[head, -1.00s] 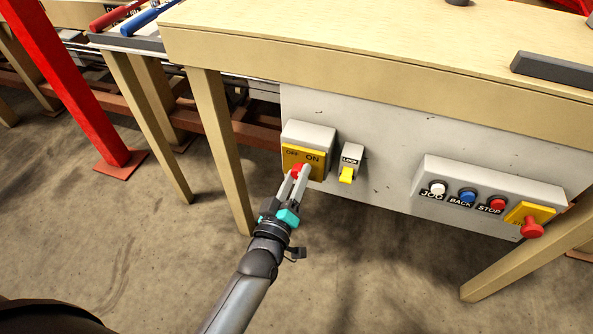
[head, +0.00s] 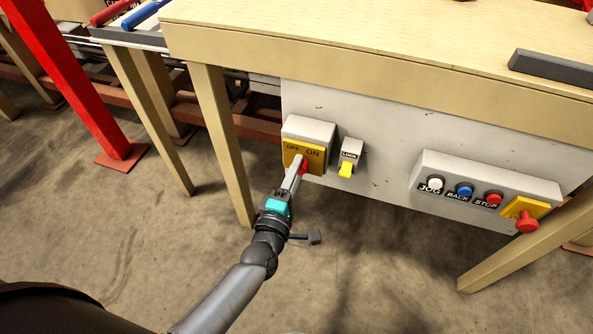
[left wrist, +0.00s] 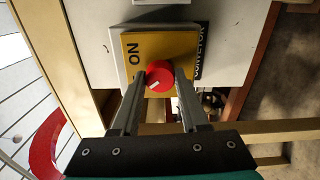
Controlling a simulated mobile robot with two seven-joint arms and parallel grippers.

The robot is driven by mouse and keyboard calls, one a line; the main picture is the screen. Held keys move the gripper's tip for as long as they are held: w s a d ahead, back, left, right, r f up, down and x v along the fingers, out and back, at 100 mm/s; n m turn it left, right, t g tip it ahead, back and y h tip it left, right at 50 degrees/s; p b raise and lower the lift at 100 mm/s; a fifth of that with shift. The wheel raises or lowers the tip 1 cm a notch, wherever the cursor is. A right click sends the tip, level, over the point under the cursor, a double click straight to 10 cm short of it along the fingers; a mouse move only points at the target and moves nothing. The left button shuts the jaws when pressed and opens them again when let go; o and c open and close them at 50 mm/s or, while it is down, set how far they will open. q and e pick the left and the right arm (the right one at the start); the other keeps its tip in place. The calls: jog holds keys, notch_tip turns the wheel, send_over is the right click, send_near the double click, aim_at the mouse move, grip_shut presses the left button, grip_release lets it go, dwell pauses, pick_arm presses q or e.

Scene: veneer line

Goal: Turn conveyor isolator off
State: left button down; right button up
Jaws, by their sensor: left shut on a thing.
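The conveyor isolator is a grey box (head: 311,128) with a yellow plate (head: 316,153) marked OFF and ON, on the grey panel under the wooden table. Its red knob (head: 303,168) is partly hidden by my left gripper (head: 298,164) in the head view. In the left wrist view the red knob (left wrist: 159,76), with a short white mark, sits between the two fingertips (left wrist: 160,80). My left gripper is shut on the knob. A yellow lock tab (head: 346,170) marked LOCK is on the panel just right of the isolator. My right gripper is not in view.
A control box (head: 480,177) with white, blue and red buttons marked JOG, BACK and STOP, and a red mushroom button (head: 527,222), is at right. Wooden legs (head: 222,140) stand left of the panel. The floor in front is clear.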

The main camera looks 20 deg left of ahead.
pick_arm(q)
jog(key=shift+n, duration=0.6)
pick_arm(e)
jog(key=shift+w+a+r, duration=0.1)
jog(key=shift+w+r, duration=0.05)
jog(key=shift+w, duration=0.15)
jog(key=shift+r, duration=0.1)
pick_arm(q)
jog(key=shift+c, duration=2.1)
grip_release()
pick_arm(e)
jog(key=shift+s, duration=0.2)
pick_arm(q)
jog(key=shift+s, duration=0.1)
jog(key=s+p, duration=0.2)
jog(key=s, duration=1.3)
jog(key=shift+a, duration=0.25)
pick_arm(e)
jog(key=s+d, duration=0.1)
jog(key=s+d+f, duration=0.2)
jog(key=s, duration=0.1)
